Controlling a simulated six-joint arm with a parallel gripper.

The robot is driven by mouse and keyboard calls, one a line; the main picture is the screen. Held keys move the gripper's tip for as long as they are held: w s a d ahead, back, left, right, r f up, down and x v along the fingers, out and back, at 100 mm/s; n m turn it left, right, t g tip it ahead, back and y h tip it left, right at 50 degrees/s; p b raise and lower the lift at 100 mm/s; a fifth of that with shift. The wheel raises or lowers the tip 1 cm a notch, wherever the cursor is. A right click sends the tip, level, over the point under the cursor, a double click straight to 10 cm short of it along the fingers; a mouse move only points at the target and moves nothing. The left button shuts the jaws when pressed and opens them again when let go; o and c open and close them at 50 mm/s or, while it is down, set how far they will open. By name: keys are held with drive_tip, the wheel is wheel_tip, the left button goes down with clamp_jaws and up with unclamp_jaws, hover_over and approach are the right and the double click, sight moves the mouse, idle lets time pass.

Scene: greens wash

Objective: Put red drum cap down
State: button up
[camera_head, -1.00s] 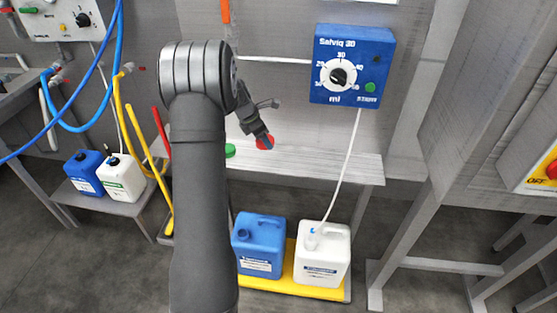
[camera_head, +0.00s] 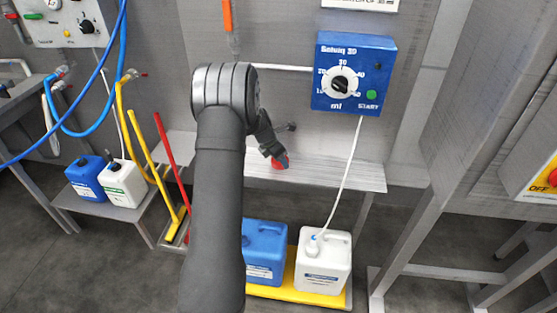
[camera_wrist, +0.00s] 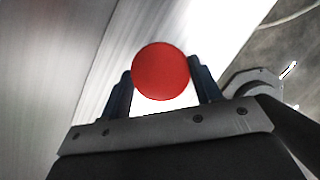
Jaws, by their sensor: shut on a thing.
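The red drum cap (camera_wrist: 161,72) is a round red disc held between the two fingers of my gripper (camera_wrist: 161,88) in the wrist view. In the head view the red cap (camera_head: 280,161) shows at the tip of my gripper (camera_head: 277,155), over or on the grey shelf (camera_head: 340,175) below the dosing box. I cannot tell whether the cap touches the shelf. The white drum (camera_head: 323,262) stands below with a white hose into its top. The blue drum (camera_head: 265,250) beside it is partly hidden by my arm.
The blue dosing box (camera_head: 353,73) hangs on the wall above the shelf. Both drums stand on a yellow tray (camera_head: 318,297). Another blue can (camera_head: 86,176) and white can (camera_head: 122,182) stand on a low stand at left. The shelf's right part is clear.

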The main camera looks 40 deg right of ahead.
drive_tip(key=shift+f, duration=0.45)
drive_tip(key=shift+f, duration=0.2)
drive_tip(key=o, duration=0.9)
drive_tip(key=shift+o, duration=0.2)
drive_tip(key=shift+r, duration=0.15)
drive_tip(key=v, duration=1.2)
